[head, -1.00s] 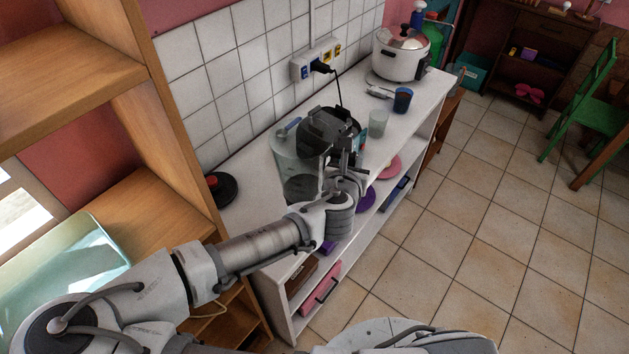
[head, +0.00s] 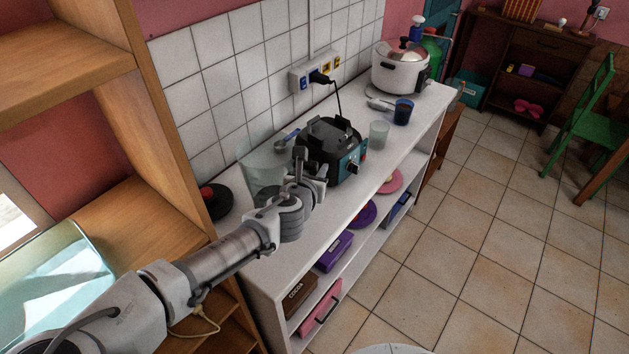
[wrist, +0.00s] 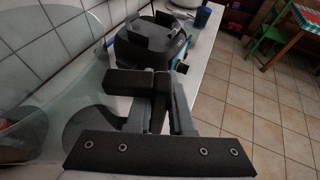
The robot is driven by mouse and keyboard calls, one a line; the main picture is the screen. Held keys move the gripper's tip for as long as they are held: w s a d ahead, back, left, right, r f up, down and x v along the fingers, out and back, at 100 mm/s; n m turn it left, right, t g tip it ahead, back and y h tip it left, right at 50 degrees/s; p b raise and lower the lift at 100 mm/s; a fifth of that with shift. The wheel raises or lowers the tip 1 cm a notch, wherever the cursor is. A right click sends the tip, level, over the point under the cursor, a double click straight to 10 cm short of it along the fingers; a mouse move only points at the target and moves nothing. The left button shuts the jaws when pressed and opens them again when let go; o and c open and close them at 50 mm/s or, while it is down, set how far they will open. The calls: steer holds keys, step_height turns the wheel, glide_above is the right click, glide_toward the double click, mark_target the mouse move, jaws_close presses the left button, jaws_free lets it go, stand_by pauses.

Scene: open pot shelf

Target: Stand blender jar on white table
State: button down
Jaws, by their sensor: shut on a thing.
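The blender jar (head: 262,170) is clear and looks upright over the near part of the white table (head: 262,237). It stands apart from the black blender base (head: 330,146), to its left. My gripper (head: 302,168) is on the jar's right side, shut on its dark handle. In the wrist view, the fingers (wrist: 152,95) close around the dark handle block (wrist: 135,82), with the clear jar wall (wrist: 50,95) at the left. I cannot tell whether the jar's bottom touches the table.
A black lid with a red knob (head: 215,201) lies left of the jar. A clear cup (head: 378,134), a blue cup (head: 403,112) and a white cooker (head: 399,68) stand farther back. The tiled wall (head: 240,75) and wooden shelf (head: 150,215) border the left side.

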steer(key=shift+w+a+f, duration=0.1)
steer(key=shift+a+f, duration=0.05)
steer(key=shift+f, duration=0.85)
steer(key=shift+w+a+f, duration=0.1)
steer(key=shift+a+f, duration=0.05)
steer(key=shift+f, duration=0.85)
steer(key=c, duration=0.8)
jaws_free()
steer(key=shift+f, duration=0.1)
steer(key=shift+s, duration=0.1)
